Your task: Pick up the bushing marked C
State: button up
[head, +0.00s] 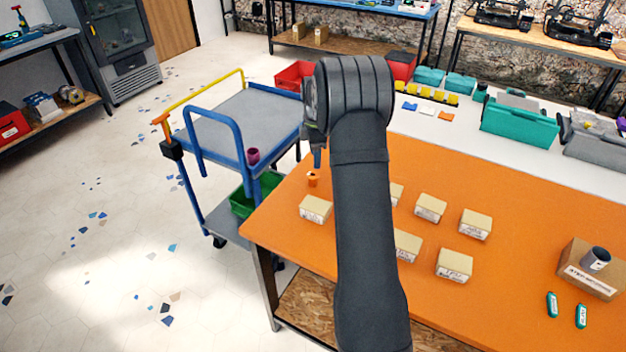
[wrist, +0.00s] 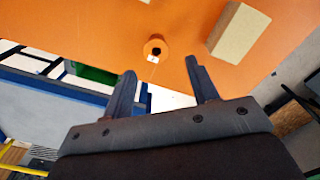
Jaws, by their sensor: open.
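An orange bushing (head: 313,180) stands on the orange table top near its far left corner. In the wrist view the orange bushing (wrist: 155,47) shows a dark central hole and a small white label; its letter is too small to read. A purple bushing-like piece (head: 253,156) sits on the cart's top; I see no mark on it. My gripper (head: 318,158) is above the orange bushing, pointing down. In the wrist view my gripper (wrist: 161,68) has its two fingers apart with nothing between them, and the orange bushing lies beyond the fingertips.
A tan box (head: 315,209) stands close to the orange bushing, also in the wrist view (wrist: 238,32). Several similar boxes stand farther right. A cardboard box (head: 577,272) with a grey cylinder (head: 596,258) is at right. The blue cart (head: 240,118) adjoins the table's left side.

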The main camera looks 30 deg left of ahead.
send_over(314, 175)
jog(key=f, duration=0.4)
jog(key=shift+s+d+f, duration=0.1)
jog(key=shift+d, duration=0.2)
jog(key=shift+a+f, duration=0.2)
jog(key=shift+f, duration=1.1)
jog(key=shift+a+f, duration=0.2)
jog(key=shift+f, duration=1.1)
jog(key=c, duration=0.9)
jog(key=shift+o, duration=0.2)
jog(key=shift+r, duration=0.1)
